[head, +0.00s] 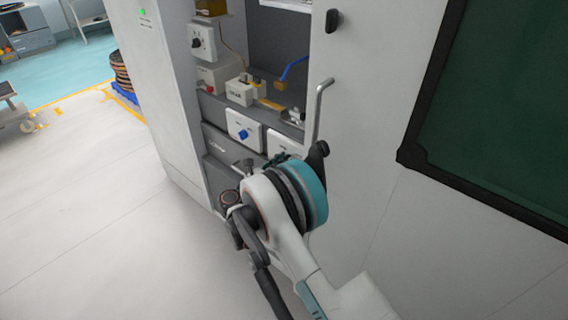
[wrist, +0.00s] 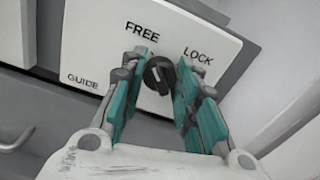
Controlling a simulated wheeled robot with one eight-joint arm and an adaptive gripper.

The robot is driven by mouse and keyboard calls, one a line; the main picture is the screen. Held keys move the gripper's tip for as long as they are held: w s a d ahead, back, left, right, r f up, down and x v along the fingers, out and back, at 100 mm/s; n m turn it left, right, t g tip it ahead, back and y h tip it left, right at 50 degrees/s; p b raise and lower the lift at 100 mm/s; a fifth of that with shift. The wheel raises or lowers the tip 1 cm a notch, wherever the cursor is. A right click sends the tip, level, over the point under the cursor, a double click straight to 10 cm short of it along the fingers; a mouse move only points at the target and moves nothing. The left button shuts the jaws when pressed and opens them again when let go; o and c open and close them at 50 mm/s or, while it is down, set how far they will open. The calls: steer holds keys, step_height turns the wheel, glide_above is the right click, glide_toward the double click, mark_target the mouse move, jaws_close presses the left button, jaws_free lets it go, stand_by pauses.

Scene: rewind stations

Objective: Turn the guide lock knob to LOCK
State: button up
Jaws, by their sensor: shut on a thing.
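The guide lock knob (wrist: 158,76) is a round black knob with a pale pointer mark, on a white panel (wrist: 95,45) lettered GUIDE, FREE and LOCK in the wrist view. The pointer mark appears to point up toward FREE, but it is small. My gripper (wrist: 164,67) has its teal-padded fingers on either side of the knob and is shut on it. In the head view my wrist covers the knob, and only part of a white panel (head: 285,142) shows behind my gripper (head: 277,159).
Left of it in the head view is a white box with a blue knob (head: 243,134). Above are other white boxes (head: 240,92) in the cabinet. An upright metal handle (head: 319,108) stands close to my arm. Open floor (head: 90,210) lies to the left.

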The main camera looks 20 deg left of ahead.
steer(key=shift+s+d+f+m, duration=0.1)
steer(key=shift+m, duration=4.25)
steer(key=shift+d+m, duration=0.1)
steer(key=shift+m, duration=4.25)
steer(key=o, duration=1.1)
steer(key=shift+a, duration=0.1)
steer(key=shift+c, duration=0.2)
steer(key=v, duration=1.2)
